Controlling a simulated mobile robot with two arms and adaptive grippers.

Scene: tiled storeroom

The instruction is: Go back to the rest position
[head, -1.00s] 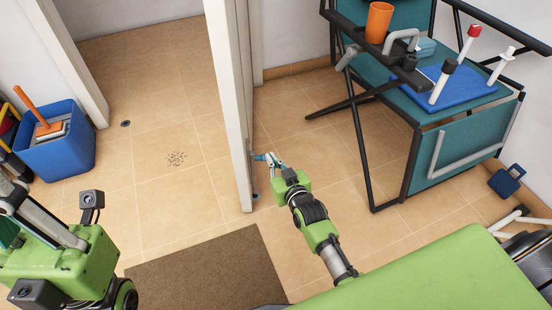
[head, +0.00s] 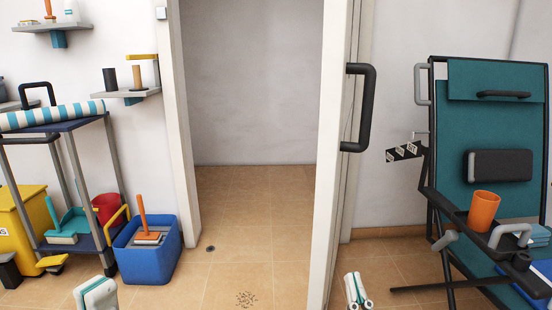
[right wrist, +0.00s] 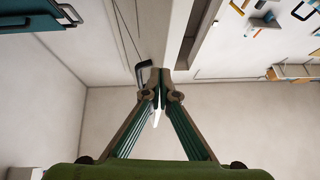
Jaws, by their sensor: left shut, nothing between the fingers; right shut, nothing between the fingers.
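My left gripper (head: 95,290) shows at the bottom left of the head view, in front of the blue bin. Only its pale tip with teal trim is in frame, and it holds nothing. My right gripper (head: 356,288) shows at the bottom of the head view, just right of the white door edge, its tips together. In the right wrist view the right gripper (right wrist: 161,80) has both fingers closed against each other with nothing between them. The rest of both arms is below the head view.
A white door (head: 340,120) with a black handle (head: 368,105) stands beside an open doorway. A blue bin (head: 150,255) and a trolley (head: 75,190) are on the left. The doorway floor is mostly clear.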

